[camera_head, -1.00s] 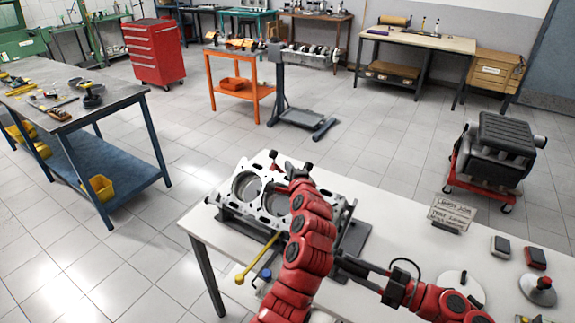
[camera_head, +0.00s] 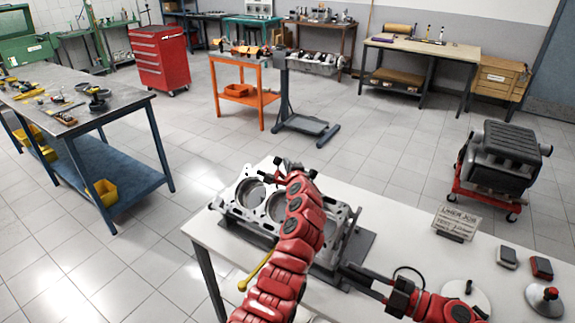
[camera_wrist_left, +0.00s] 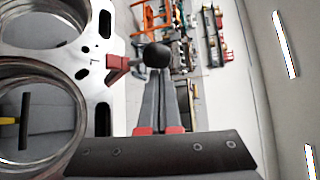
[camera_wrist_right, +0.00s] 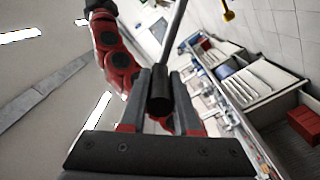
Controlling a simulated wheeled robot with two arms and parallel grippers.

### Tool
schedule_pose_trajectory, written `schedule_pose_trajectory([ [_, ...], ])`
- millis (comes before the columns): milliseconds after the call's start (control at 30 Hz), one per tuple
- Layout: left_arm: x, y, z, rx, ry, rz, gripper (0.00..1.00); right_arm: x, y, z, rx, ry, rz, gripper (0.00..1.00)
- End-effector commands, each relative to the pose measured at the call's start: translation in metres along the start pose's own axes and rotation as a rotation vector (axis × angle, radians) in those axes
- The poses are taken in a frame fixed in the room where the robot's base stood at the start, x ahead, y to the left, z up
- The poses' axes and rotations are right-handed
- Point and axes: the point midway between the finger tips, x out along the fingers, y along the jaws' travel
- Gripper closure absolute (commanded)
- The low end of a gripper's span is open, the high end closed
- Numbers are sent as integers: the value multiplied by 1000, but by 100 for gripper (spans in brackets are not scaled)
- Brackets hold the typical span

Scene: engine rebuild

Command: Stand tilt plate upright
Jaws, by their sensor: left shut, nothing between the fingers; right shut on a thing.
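The silver engine block (camera_head: 236,200) sits on a dark plate or fixture (camera_head: 362,241) on the white table. I take that as the tilt plate; its angle is hard to tell. My left gripper (camera_head: 277,172) is shut and empty over the block's far side. In the left wrist view, its fingers (camera_wrist_left: 160,98) point at a black ball knob (camera_wrist_left: 157,55), beside a red bracket (camera_wrist_left: 116,68). Contact is unclear. My right gripper (camera_head: 345,268) is low at the block's right front. In the right wrist view it is shut on a black grip (camera_wrist_right: 160,92) with a metal rod (camera_wrist_right: 176,25).
A yellow-handled bar (camera_head: 256,272) lies at the block's front left. A black engine on a red cart (camera_head: 500,155) is beyond.

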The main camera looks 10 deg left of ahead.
Motion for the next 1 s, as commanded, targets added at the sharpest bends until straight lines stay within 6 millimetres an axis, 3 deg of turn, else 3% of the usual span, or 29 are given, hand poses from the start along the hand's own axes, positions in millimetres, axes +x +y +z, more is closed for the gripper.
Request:
schedule_pose_trajectory([
  [667,-10,-2,13,-40,-6,-45,100,-1,0,1,0,-4,1,100],
  [700,-10,-2,14,-40,-6,-45,100,-1,1,1,0,-5,2,63],
  [800,-10,-2,14,-40,-7,-45,100,-1,0,1,0,-4,1,45],
  [833,-10,-2,14,-40,-7,-45,100,-1,0,1,0,-3,1,41],
  [1000,-10,-2,14,-40,-7,-44,100,0,0,0,0,-2,1,41],
])
